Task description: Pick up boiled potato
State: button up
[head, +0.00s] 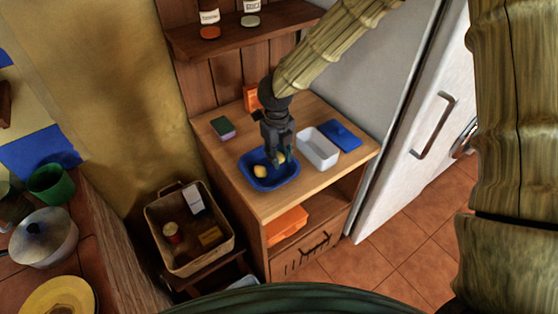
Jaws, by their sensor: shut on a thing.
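My gripper (281,158) points down over a blue tray (268,184) on the wooden cabinet top. It is shut on a pale yellow boiled potato (281,159), which the fingers partly hide. A second yellow potato-like piece (260,171) lies in the tray, left of my gripper. I cannot tell whether the held potato still touches the tray.
A white container (318,149) and a blue lid (343,135) lie right of the tray on the cabinet top (290,200). A green-topped sponge (223,127) lies to the left. A shelf with jars (209,18) hangs above. A white fridge (425,130) stands right.

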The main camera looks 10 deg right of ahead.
jog(key=s+a+r+b, duration=0.1)
jog(key=s+b, duration=0.1)
jog(key=s, duration=0.6)
jog(key=s+a+r+b, duration=0.1)
jog(key=s+a+b, duration=0.1)
jog(key=s, duration=0.5)
jog(key=shift+s, duration=0.4)
